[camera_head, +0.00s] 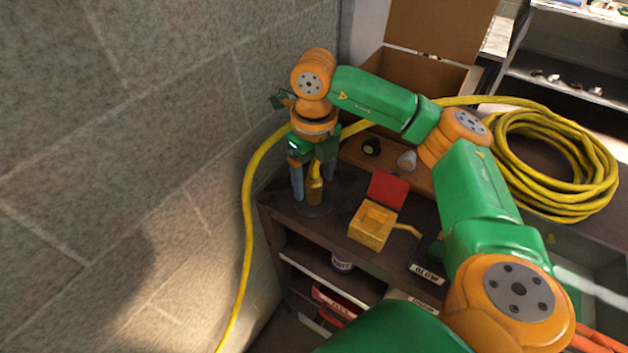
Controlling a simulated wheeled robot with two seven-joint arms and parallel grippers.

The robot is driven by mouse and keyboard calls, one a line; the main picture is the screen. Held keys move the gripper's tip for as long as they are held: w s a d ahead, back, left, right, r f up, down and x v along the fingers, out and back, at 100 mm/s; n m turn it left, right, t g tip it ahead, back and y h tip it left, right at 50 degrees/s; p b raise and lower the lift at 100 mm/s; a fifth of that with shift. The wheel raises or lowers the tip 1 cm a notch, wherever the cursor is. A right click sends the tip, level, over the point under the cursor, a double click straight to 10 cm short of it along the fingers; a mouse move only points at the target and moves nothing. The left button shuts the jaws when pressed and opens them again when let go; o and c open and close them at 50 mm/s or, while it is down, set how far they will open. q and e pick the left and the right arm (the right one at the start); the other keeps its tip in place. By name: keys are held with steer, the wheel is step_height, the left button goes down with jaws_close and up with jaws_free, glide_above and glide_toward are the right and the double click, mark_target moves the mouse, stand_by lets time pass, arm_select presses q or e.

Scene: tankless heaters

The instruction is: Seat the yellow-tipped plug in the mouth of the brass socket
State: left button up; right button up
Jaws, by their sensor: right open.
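The brass socket (314,192) stands upright on a round dark base on the dark shelf top, near the wall. A yellow piece (316,168), which looks like the plug's yellow tip, shows directly above the brass, in line with it; how deep it sits in the mouth I cannot tell at this size. My right gripper (313,191) points down over them from above. Its two grey-blue fingers stand apart, one on each side of the brass and yellow pieces, with visible gaps. My left gripper is out of view.
A yellow hose (247,205) runs past my right wrist and down the wall; its coil (555,160) lies at the right. An open yellow box (372,226) with a red lid is right of the socket. A cardboard box (425,75) stands behind. The block wall is close on the left.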

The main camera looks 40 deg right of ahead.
steer(key=shift+f, duration=0.25)
steer(key=shift+w+d+f, duration=0.15)
steer(key=shift+w, duration=0.1)
steer(key=shift+c, duration=0.3)
steer(key=shift+s, duration=0.1)
jaws_close()
